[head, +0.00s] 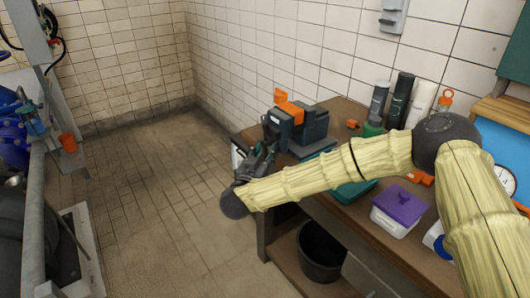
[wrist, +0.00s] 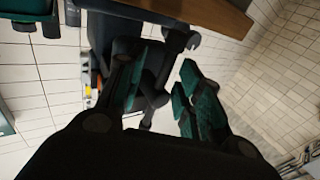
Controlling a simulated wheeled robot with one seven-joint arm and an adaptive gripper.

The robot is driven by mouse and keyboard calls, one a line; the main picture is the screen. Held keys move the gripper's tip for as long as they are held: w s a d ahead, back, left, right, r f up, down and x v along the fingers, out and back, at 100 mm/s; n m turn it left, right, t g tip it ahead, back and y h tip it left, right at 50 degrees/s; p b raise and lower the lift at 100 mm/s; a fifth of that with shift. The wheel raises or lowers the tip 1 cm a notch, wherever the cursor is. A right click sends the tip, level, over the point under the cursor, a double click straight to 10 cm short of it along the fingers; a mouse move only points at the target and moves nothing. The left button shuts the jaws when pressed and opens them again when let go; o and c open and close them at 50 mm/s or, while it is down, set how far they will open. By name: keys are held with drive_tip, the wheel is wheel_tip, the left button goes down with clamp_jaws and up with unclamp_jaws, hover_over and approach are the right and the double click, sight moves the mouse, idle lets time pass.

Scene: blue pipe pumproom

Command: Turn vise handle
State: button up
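The vise handle (wrist: 172,62), a dark bar with knobbed ends, runs slantwise between my fingers. My gripper (head: 262,158) is at the vise's front, just off the bench end; its teal-padded fingers (wrist: 163,75) are apart, one on each side of the handle. I cannot tell whether either finger touches the bar. In the head view, my gripper hides the handle.
The wooden workbench (head: 388,240) carries a purple-lidded box (head: 398,208), several bottles (head: 400,98) and a green case (head: 352,190). A black bucket (head: 321,250) stands on its lower shelf. Blue pipework (head: 12,130) is at the far left. The tiled floor (head: 150,200) between is clear.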

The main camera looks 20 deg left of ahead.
idle(0.3)
drive_tip(key=shift+s, duration=0.2)
drive_tip(key=s, duration=1.1)
drive_tip(key=shift+s+f, duration=0.3)
drive_tip(key=shift+f, duration=0.05)
